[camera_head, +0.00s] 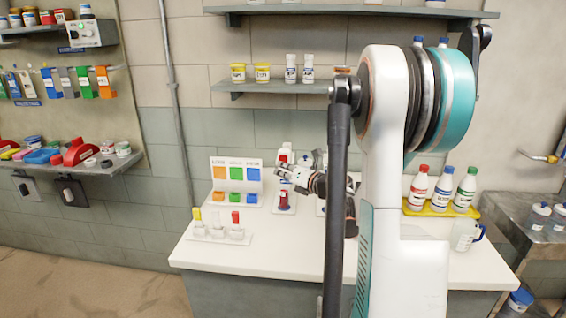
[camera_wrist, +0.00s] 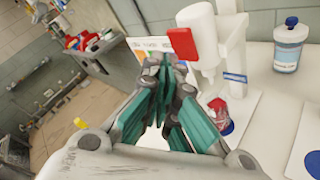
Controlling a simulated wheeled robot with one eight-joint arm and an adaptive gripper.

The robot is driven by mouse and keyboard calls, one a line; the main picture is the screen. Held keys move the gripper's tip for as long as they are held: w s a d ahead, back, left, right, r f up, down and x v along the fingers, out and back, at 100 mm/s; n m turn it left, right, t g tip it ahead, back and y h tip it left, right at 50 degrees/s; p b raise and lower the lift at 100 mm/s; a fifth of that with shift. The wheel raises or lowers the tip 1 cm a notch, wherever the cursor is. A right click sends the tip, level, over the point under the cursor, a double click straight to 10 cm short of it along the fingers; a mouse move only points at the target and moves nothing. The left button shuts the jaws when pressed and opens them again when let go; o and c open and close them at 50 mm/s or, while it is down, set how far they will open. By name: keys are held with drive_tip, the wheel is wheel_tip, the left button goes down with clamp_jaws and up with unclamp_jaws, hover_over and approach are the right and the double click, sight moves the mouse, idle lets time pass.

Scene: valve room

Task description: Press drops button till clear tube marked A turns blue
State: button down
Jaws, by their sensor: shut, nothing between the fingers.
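A white dispenser (camera_head: 286,147) with a red part stands on the counter. The wrist view shows its white body (camera_wrist: 203,25) and a red block-shaped part (camera_wrist: 183,42) on its front; I cannot read any marking on it. Below it is a small red-and-clear vessel (camera_wrist: 217,108), also seen as a red item (camera_head: 284,199) in the head view. My gripper (camera_wrist: 165,65) is shut and empty, its tips close to the red part's left and lower side; I cannot tell if they touch. In the head view my gripper (camera_head: 284,174) is in front of the dispenser. No letter A is readable.
A colour chart (camera_head: 237,172) with orange, green and blue squares stands left of the dispenser. A white rack (camera_head: 218,235) with yellow, white and red tops is at the counter's front left. Bottles on a yellow tray (camera_head: 409,210) and a jug (camera_head: 464,235) stand right.

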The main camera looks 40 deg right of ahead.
drive_tip(key=shift+a, duration=0.1)
drive_tip(key=s+a, duration=0.3)
drive_tip(key=shift+s+a, duration=0.1)
drive_tip(key=shift+a, duration=0.2)
idle(0.8)
